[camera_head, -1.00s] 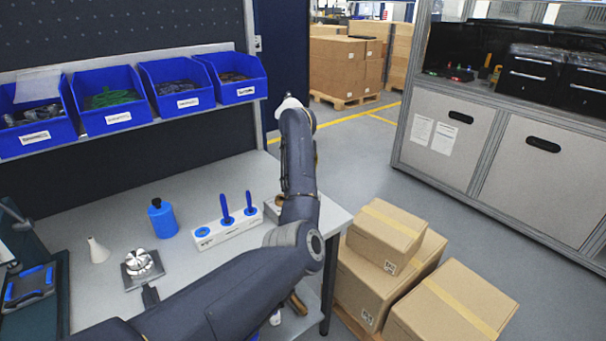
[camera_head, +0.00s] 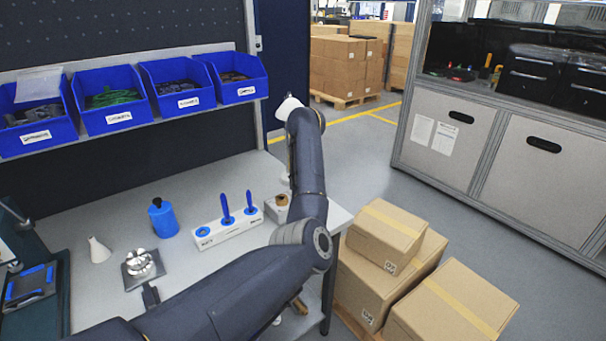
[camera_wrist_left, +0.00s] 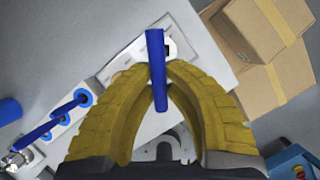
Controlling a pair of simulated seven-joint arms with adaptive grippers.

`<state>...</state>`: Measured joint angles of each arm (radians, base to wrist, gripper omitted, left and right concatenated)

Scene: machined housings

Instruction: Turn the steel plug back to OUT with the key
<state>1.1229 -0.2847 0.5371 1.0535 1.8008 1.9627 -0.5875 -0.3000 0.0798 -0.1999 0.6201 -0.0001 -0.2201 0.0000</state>
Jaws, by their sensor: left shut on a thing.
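In the left wrist view, my left gripper (camera_wrist_left: 160,75) has its yellow fingers closed on a blue key (camera_wrist_left: 156,50). The key's bar runs between the fingertips and past them. Beyond it is a pale block (camera_wrist_left: 181,48) with a round face and a dark square spot; I cannot tell whether the key touches it. In the head view, a small pale block (camera_head: 271,210) with a brownish top stands near the bench's right edge, partly behind my arm. The steel plug and its OUT mark cannot be made out. The left gripper is hidden in the head view; the right gripper is not seen.
A white rack (camera_head: 232,232) holds two upright blue keys and one blue-ringed place with no key.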

